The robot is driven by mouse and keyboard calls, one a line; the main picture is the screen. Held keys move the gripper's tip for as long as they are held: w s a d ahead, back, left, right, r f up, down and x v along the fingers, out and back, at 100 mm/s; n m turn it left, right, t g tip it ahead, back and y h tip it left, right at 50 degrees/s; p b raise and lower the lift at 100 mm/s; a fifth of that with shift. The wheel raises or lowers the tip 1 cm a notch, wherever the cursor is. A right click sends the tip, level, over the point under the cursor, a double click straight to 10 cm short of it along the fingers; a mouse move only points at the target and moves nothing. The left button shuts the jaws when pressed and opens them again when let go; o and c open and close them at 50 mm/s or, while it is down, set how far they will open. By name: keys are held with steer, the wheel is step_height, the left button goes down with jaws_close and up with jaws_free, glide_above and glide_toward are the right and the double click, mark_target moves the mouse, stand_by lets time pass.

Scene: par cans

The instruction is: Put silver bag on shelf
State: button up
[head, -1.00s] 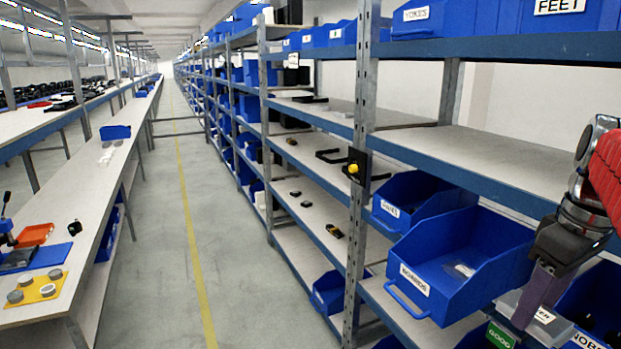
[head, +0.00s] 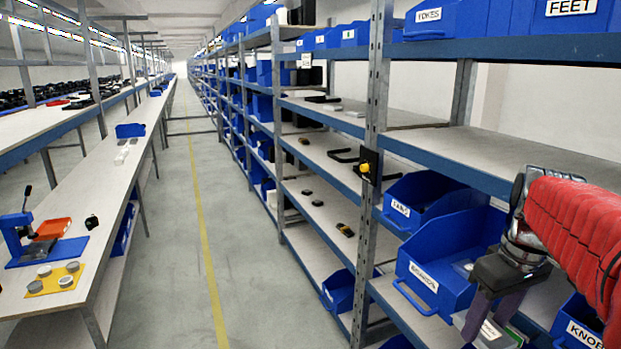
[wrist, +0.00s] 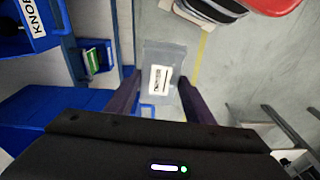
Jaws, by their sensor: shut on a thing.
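My gripper (head: 487,306) is at the lower right in the head view, in front of the shelving. In the wrist view my gripper (wrist: 157,103) has its two purple fingers on either side of a translucent silver-grey bag (wrist: 165,62) with a white label. It is shut on this bag, which hangs above the floor beside the rack. In the head view the bag (head: 487,331) is partly hidden by the fingers and cut off by the frame edge. A bare grey shelf (head: 545,158) with a blue front edge lies behind and above the gripper.
Blue bins (head: 436,277) stand on the lower shelf close to my gripper. A steel post (head: 372,150) with a yellow-knobbed black box divides the bays. More blue bins fill the top shelf (head: 500,48). The aisle floor (head: 180,240) is clear; a workbench runs along the left.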

steer(key=w+a+f+m, duration=0.1)
steer(key=w+a+f, duration=0.7)
steer(key=f, duration=0.3)
steer(key=w+a+f+m, duration=0.2)
steer(key=w+a+f, duration=0.7)
steer(key=f, duration=0.2)
steer(key=shift+w+f, duration=0.2)
steer(key=shift+w, duration=0.05)
steer(key=shift+a, duration=0.1)
steer(key=w+r+m, duration=0.1)
steer(key=w+r, duration=0.2)
steer(key=r, duration=0.5)
steer(key=w+r+m, duration=0.2)
steer(key=w+r, duration=0.2)
steer(key=r, duration=0.4)
steer(key=shift+w+r+h, duration=0.15)
steer(key=shift+w+h, duration=0.1)
steer(key=shift+h, duration=0.15)
steer(key=shift+s, duration=0.1)
